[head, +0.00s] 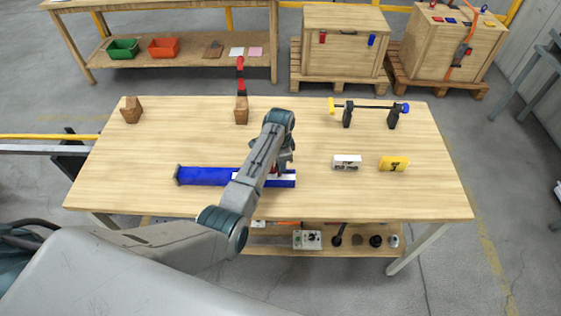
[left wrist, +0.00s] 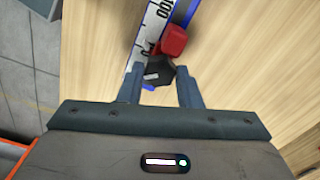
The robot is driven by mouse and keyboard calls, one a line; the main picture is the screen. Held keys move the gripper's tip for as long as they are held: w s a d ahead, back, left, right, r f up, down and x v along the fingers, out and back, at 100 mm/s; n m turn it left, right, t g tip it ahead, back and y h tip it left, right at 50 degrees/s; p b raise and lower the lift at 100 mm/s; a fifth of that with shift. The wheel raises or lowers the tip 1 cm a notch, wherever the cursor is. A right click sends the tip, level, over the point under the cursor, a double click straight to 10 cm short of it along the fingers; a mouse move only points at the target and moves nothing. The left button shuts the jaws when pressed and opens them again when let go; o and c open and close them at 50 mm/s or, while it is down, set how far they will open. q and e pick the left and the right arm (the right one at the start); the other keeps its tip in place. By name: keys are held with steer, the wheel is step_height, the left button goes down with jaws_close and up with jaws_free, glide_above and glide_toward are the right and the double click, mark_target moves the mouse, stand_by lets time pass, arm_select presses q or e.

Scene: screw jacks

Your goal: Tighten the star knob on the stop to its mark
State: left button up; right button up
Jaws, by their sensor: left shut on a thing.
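The blue stop rail (head: 205,176) lies on the wooden table, left of centre, with a white ruler strip that shows numbers in the left wrist view (left wrist: 155,27). A red stop block (left wrist: 174,40) sits on the rail. The black star knob (left wrist: 157,72) is at the block's near side, with a small pale mark on it. My left gripper (head: 281,172) is over the right part of the rail. In the left wrist view its fingers (left wrist: 159,80) are on either side of the knob, shut on it. In the head view my arm hides the knob. My right gripper is out of view.
A white block (head: 346,161) and a yellow block (head: 393,163) stand to the right. A bar clamp on black supports (head: 370,107) is behind them. The table's front right is clear.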

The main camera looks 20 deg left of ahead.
arm_select(q)
steer(key=m, duration=0.5)
steer(key=shift+m, duration=2.3)
steer(key=o, duration=1)
steer(key=shift+c, duration=0.2)
